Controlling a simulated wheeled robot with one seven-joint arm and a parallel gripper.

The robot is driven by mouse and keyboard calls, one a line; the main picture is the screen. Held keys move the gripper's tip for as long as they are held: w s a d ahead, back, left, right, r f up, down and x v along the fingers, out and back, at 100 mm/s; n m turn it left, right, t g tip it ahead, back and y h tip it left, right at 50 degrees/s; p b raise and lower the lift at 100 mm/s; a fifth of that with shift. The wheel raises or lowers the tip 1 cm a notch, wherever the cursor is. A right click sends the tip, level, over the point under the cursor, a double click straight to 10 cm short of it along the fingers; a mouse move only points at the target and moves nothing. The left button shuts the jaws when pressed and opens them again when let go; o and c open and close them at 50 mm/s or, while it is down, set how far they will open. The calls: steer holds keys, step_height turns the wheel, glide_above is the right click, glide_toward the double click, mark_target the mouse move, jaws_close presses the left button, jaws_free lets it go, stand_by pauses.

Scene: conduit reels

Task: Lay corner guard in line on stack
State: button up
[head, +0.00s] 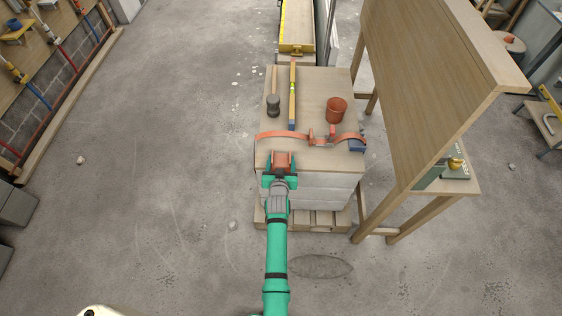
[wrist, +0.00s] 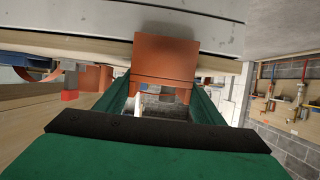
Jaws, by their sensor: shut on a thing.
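My gripper (head: 281,172) is shut on an orange-red corner guard (head: 282,158), at the near edge of the board stack. In the wrist view the guard (wrist: 165,62) sits between the two green fingers (wrist: 160,95). The stack has a wooden top (head: 315,90) over pale layers (head: 318,190). An orange strap (head: 275,137) with red-orange fittings (head: 331,133) arches across the top just beyond the guard. The guard looks close to the stack's near edge; I cannot tell whether it touches.
A tall wooden panel (head: 435,85) on legs stands right. Floor (head: 170,150) at left is mostly clear.

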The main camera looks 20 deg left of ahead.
steer(key=shift+f, duration=0.55)
stand_by(0.4)
steer(key=o, duration=1.7)
steer(key=shift+d+f, duration=0.1)
steer(key=shift+d, duration=0.05)
steer(key=shift+d+f, duration=0.15)
steer(key=shift+d, duration=0.05)
steer(key=shift+s, duration=0.35)
steer(key=v, duration=0.6)
steer(key=a+r+v, duration=0.1)
steer(key=v, duration=0.3)
steer(key=shift+d+r, duration=0.1)
